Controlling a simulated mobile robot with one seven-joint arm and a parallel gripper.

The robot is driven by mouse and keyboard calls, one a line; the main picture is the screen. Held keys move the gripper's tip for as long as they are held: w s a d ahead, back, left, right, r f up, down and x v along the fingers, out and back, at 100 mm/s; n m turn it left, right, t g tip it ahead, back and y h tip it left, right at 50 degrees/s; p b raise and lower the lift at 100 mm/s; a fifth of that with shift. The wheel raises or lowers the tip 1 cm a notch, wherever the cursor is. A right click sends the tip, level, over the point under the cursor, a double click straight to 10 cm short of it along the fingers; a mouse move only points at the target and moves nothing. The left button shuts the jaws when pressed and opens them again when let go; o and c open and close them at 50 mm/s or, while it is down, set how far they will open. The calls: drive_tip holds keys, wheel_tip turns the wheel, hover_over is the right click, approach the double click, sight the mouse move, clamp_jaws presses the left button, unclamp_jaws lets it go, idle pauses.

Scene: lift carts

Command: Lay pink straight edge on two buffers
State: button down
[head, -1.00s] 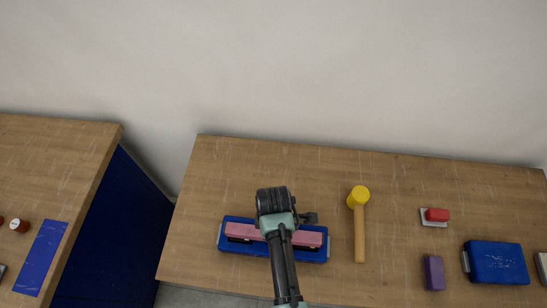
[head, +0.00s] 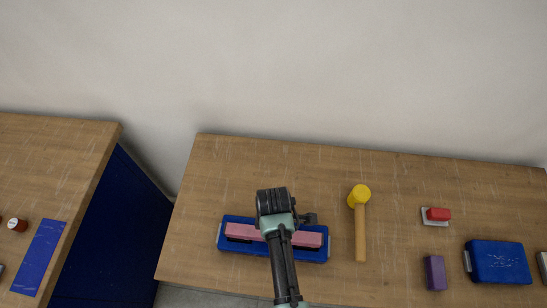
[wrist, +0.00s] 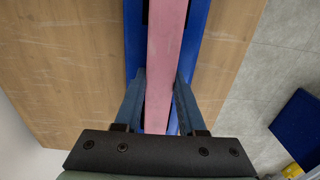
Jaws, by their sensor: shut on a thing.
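The pink straight edge (head: 304,238) lies lengthwise over a long blue tray (head: 258,250) near the front left of the middle table. My gripper (wrist: 160,78) is shut on the pink straight edge (wrist: 166,40), with one finger on each side of it in the wrist view. In the head view my wrist hides the middle of the edge. I cannot tell whether the edge is clear of the tray. A small round red-brown piece with a pale top (head: 18,225), perhaps a buffer, stands on the left table. A second one is cut off at the picture's left border.
A blue strip (head: 40,257) lies on the left table (head: 60,160); a gap separates the tables. A yellow mallet (head: 360,225) lies right of the tray. Farther right are a red-topped block (head: 437,214), a purple block (head: 434,273) and a blue box (head: 498,262).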

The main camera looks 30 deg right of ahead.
drive_tip(key=shift+c, duration=2.1)
unclamp_jaws()
wheel_tip(320, 180, up, 13)
drive_tip(key=b, duration=0.2)
